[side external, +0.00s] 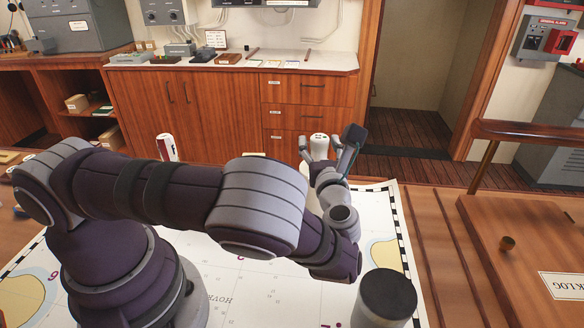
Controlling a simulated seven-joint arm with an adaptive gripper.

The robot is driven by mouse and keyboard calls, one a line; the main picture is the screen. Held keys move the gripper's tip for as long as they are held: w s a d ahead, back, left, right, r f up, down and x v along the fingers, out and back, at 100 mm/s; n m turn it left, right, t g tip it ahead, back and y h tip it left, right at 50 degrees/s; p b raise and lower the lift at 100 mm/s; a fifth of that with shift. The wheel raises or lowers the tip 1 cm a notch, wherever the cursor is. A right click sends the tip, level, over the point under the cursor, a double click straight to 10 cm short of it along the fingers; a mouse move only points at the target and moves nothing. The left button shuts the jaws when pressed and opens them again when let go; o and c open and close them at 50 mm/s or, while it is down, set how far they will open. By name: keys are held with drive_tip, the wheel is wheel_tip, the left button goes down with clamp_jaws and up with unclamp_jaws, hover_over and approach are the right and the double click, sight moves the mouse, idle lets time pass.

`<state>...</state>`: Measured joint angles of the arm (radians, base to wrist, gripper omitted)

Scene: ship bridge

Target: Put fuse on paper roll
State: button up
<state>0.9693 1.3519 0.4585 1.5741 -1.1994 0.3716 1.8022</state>
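My gripper (329,142) is near the middle of the side external view, beyond my forearm. Its two fingers are spread apart, and the dark pad shows on the right one. A white rounded piece (319,147) with small dark marks on top shows between the fingers, nearer the left one, with a gap to the right finger. I cannot tell whether it is the fuse. A pale shape (305,169) shows just below it, mostly hidden by my gripper, and may be the paper roll. A white cylinder with red and dark markings (167,147) stands behind my arm at left.
A dark grey-topped cylinder (387,299) stands at the front right of the chart (401,232). A wooden log box (525,250) with a knob lies at the right. Wooden cabinets (207,112) stand behind. The chart's right part is mostly clear.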

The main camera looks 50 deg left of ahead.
sight(321, 148)
drive_tip(key=shift+o, duration=0.4)
drive_tip(key=shift+r, duration=0.1)
drive_tip(key=v, duration=0.7)
drive_tip(key=shift+s+d, duration=0.15)
drive_tip(key=shift+d, duration=0.1)
